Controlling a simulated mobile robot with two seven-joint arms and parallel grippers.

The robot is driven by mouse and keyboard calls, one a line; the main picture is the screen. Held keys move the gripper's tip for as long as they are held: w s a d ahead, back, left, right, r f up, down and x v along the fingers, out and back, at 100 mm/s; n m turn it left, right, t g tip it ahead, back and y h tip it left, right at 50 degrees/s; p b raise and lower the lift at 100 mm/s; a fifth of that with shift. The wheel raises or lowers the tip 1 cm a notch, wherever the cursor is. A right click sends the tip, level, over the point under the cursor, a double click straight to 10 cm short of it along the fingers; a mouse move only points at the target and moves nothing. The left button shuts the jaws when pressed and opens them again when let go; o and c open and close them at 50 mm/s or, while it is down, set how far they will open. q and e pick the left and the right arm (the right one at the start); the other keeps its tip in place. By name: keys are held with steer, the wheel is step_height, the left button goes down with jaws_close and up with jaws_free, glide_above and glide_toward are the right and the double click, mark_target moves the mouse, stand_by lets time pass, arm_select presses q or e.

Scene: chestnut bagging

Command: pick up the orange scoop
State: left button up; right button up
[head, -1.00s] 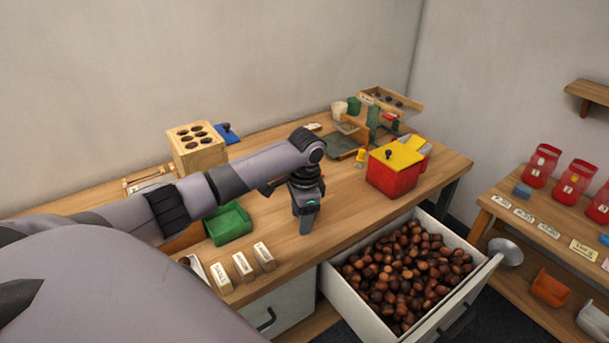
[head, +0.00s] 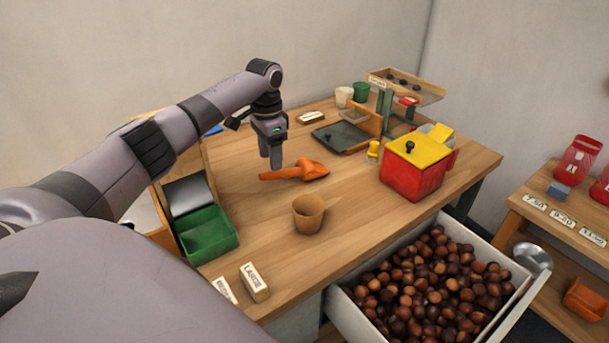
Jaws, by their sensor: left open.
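The orange scoop (head: 308,170) lies on the wooden table, its handle pointing left and its bowl to the right. My left gripper (head: 271,160) points down at the scoop's handle, with its fingertips just above or behind it. I cannot tell whether the fingers straddle the handle. The left gripper is open and holds nothing that I can see. My right gripper is not in view.
A brown cup (head: 308,216) stands in front of the scoop. A green tray (head: 208,236) is at left, and a red box with a yellow lid (head: 414,172) at right. An open drawer (head: 345,309) of chestnuts juts out in front.

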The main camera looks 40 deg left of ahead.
mark_target(277, 173)
arm_select(q)
steer(key=f, duration=0.2)
steer(key=w+f, duration=0.1)
steer(key=f, duration=0.1)
steer(key=f+b, duration=0.1)
steer(key=f, duration=0.1)
steer(key=shift+w+d+f, duration=0.15)
steer(key=shift+d+f, duration=0.1)
jaws_close()
